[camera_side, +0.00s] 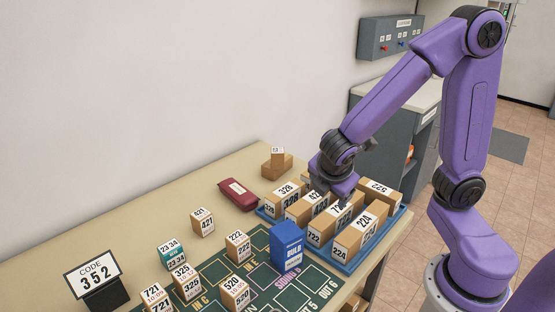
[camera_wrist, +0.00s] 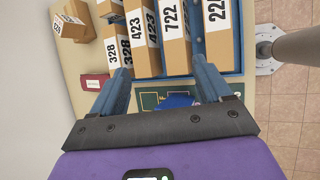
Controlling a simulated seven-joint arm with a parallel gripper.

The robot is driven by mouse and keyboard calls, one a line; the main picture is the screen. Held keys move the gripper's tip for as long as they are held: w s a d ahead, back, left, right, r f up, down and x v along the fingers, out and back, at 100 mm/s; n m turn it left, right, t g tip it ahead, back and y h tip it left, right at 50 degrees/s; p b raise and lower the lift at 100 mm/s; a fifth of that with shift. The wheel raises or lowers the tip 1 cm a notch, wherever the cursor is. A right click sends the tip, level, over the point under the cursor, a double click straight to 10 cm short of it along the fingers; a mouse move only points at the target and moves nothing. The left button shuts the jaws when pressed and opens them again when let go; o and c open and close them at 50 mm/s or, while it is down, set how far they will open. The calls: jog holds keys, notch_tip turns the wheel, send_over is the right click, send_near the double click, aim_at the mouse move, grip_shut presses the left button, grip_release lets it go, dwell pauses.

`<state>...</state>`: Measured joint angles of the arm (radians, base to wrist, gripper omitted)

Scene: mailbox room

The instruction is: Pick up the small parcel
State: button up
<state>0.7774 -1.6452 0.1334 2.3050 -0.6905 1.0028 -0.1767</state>
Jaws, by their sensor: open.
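A very small box (camera_side: 277,154) sits on a brown box (camera_side: 277,166) at the back of the table. I cannot tell which one the task means. My gripper (camera_side: 335,188) is over the blue tray of larger parcels. In the wrist view my gripper (camera_wrist: 163,73) is open, its fingers apart with nothing held, pointing at parcels 423 (camera_wrist: 143,50) and 722 (camera_wrist: 173,45).
The blue tray (camera_side: 366,258) holds several tall parcels close together. A dark red case (camera_side: 238,194), a blue BULB box (camera_side: 286,246) and a teal box (camera_side: 171,254) stand nearby. The table's back left is clear.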

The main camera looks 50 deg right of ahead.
jog(key=w+d+f+n+t+h, duration=0.1)
jog(key=w+n+h, duration=0.1)
jog(key=w, duration=0.4)
jog(key=w+d+f+n+t+h, duration=0.1)
jog(key=w+d+n+t, duration=0.1)
jog(key=w, duration=0.3)
jog(key=n+t, duration=0.3)
jog(key=n, duration=0.3)
send_near(278, 157)
jog(key=shift+h, duration=0.5)
jog(key=x, duration=0.7)
jog(key=shift+w+a+f, duration=0.1)
jog(key=shift+w+f, duration=0.25)
jog(key=shift+r+x, duration=0.2)
jog(key=shift+x, duration=2.5)
jog(key=c, duration=1.2)
jog(key=shift+r, duration=0.1)
